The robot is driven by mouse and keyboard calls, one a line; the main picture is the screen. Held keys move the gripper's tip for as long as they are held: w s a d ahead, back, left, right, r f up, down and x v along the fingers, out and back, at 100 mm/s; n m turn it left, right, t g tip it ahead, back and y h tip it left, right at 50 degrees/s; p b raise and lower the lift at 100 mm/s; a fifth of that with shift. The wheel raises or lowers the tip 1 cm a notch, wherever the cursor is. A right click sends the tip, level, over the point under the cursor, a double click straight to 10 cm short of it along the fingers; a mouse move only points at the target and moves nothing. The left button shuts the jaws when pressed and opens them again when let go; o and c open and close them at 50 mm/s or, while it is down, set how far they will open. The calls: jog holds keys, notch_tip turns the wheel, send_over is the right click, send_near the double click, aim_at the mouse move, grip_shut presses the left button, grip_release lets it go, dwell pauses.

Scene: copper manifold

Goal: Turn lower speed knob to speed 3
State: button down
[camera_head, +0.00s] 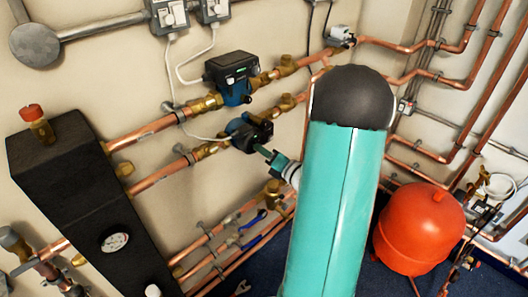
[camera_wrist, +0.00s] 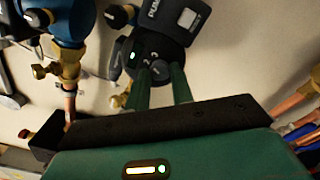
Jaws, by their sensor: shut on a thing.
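The lower pump (camera_head: 248,132) sits on the lower copper pipe, with a dark round face. In the wrist view its black face (camera_wrist: 141,52) shows a green light, number marks and a round grey speed knob (camera_wrist: 161,70). My gripper (camera_head: 268,153) reaches the pump face from the lower right. In the wrist view its two green fingers (camera_wrist: 162,80) stand on either side of the knob and are shut on it. The exact number that the knob points to is too small to tell. My teal arm fills the middle of the head view.
An upper pump (camera_head: 232,77) with a dark box sits just above on a parallel copper pipe. A black manifold block (camera_head: 90,205) with a gauge stands at the left. A red tank (camera_head: 422,228) stands at the right. Blue-handled valves (camera_head: 252,219) lie below the pump.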

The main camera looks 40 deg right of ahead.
jog(key=m, duration=0.5)
jog(key=shift+m, duration=0.3)
dwell(0.4)
jog(key=c, duration=1.2)
grip_release()
jog(key=shift+s, duration=0.1)
jog(key=s, duration=1.3)
jog(key=shift+s+d, duration=0.2)
jog(key=shift+s, duration=0.15)
